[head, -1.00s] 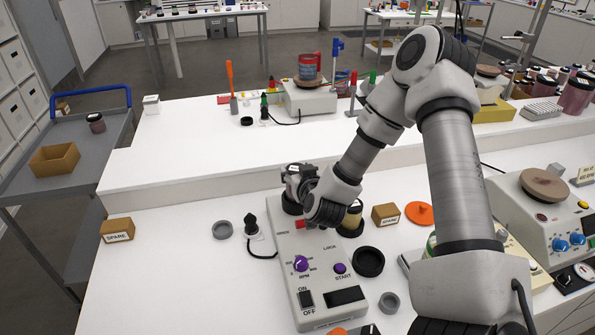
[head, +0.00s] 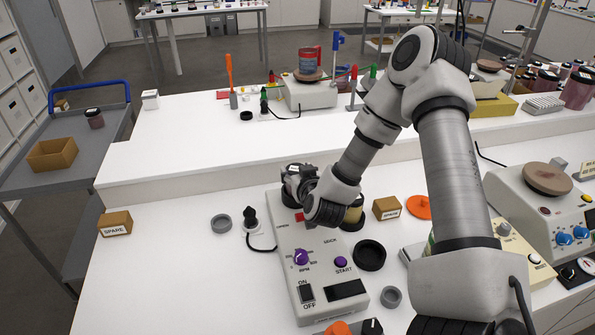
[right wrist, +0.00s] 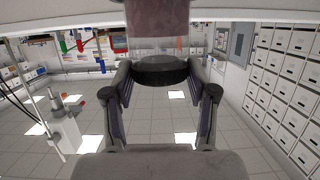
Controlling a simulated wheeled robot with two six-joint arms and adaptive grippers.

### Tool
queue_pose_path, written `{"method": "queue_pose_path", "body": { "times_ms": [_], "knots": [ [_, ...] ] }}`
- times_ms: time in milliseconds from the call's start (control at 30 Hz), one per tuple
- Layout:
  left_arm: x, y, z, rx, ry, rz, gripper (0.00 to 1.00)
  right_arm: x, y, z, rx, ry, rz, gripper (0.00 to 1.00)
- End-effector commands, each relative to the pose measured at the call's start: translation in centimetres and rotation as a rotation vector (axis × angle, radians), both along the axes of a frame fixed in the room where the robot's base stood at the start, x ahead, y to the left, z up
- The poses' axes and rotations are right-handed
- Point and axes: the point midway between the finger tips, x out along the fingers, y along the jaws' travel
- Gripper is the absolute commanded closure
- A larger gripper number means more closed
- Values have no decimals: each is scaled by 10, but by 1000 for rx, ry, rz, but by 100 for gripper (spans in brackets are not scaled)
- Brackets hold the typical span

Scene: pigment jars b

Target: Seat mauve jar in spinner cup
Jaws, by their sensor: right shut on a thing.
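My right gripper (head: 296,176) is over the back end of the white spinner device (head: 290,240), which has a purple knob and an ON/OFF switch. In the right wrist view the gripper (right wrist: 160,78) is shut on the dark lid (right wrist: 159,70) of the mauve jar (right wrist: 157,18). The jar's body runs out of that picture's edge. In the head view the gripper and wrist hide the jar and most of the spinner cup, so I cannot tell whether the jar is inside or above it. My left gripper is not in view.
A grey ring (head: 221,223) and a SPARE box (head: 115,223) are left. The raised rear shelf has free room.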

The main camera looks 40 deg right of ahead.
Motion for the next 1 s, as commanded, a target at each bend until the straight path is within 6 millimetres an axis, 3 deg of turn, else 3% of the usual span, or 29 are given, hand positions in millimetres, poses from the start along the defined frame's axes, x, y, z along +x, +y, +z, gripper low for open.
{"method": "queue_pose_path", "body": {
  "times_ms": [433,467,500,533,867,1000],
  "knots": [
    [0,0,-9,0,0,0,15,0,0,-12,0,-1,0,100],
    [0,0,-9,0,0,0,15,0,0,-11,0,-1,0,36],
    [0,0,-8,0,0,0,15,0,0,-11,0,-1,0,22],
    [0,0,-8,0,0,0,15,0,0,-10,0,-1,0,14],
    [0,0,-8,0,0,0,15,-1,1,-11,1,0,0,14],
    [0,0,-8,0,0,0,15,-15,8,-6,4,0,0,14]
  ]
}}
